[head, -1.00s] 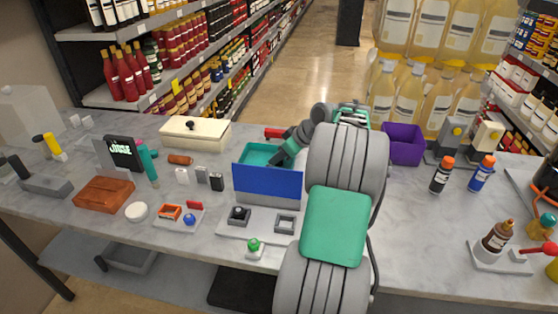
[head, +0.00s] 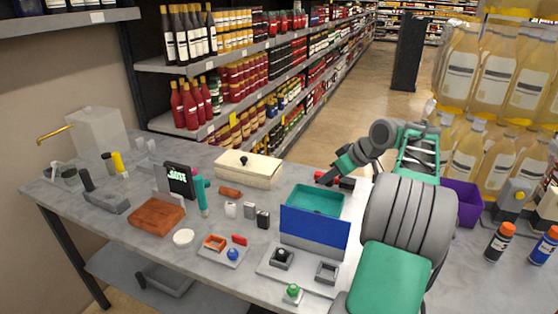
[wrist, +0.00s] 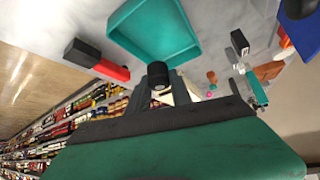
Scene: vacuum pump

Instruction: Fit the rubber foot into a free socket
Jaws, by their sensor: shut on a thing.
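The rubber foot, a small black cylinder (wrist: 157,75), is between my fingertips in the wrist view. My gripper (wrist: 160,88) is shut on it. A light grey plate in front of the bin carries two square sockets. The left socket (head: 282,258) has a dark piece in it. The right socket (head: 327,272) looks empty.
A red and black block (wrist: 97,60) lies beside the bin. A cream lidded box (head: 248,169) stands behind left, a purple bin (head: 460,200) to the right. A green-topped piece (head: 293,292) is at the table's front.

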